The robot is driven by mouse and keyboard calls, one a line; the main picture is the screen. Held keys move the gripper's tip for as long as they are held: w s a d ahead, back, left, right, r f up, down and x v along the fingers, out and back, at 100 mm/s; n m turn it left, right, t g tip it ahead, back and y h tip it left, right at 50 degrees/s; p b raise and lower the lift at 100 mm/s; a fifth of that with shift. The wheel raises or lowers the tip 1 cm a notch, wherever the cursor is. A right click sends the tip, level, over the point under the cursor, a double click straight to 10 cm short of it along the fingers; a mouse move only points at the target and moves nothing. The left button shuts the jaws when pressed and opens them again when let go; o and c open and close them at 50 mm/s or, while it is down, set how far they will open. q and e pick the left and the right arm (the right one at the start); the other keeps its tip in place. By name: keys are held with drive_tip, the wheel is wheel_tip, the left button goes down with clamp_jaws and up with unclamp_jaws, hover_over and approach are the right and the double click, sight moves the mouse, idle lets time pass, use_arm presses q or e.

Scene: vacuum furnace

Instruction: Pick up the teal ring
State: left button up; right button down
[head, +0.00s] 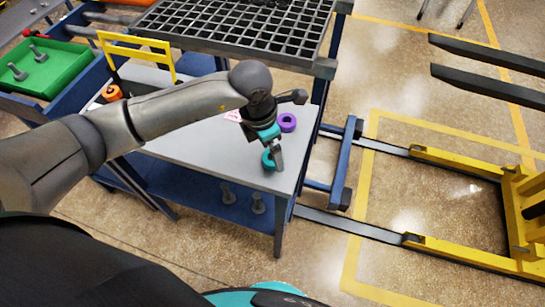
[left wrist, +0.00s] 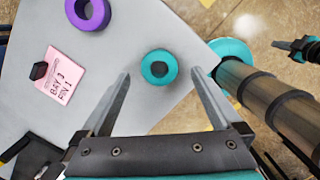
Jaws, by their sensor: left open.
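The teal ring (head: 266,161) lies flat on the grey tabletop (head: 200,148) near its front right corner. A finger of my left gripper (head: 275,160) partly covers it in the head view. In the left wrist view the whole teal ring (left wrist: 146,68) shows, with its dark hole. The left gripper (left wrist: 160,74) is open, its two fingers on either side of the ring with gaps between. I cannot tell the fingertips' exact height above the table. What looks like my right gripper (left wrist: 295,47) shows small at the wrist view's right edge, its jaws unclear.
A purple ring (head: 288,122) lies behind the teal one, near a pink card (left wrist: 63,75) reading roughly "BAY 3 FIN 1". An orange ring (head: 112,93) is at the left. A dark grid tray (head: 240,25) stands behind. Bolts stand on the blue lower shelf (head: 190,195). Yellow framework (head: 515,210) is at right.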

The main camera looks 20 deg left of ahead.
use_arm(q)
drive_tip(key=shift+w+d+f, duration=0.1)
drive_tip(key=shift+f, duration=0.65)
drive_tip(key=shift+w+d+f, duration=0.1)
drive_tip(key=shift+f, duration=0.6)
drive_tip(key=shift+c, duration=0.2)
drive_tip(key=shift+r, duration=0.1)
clamp_jaws()
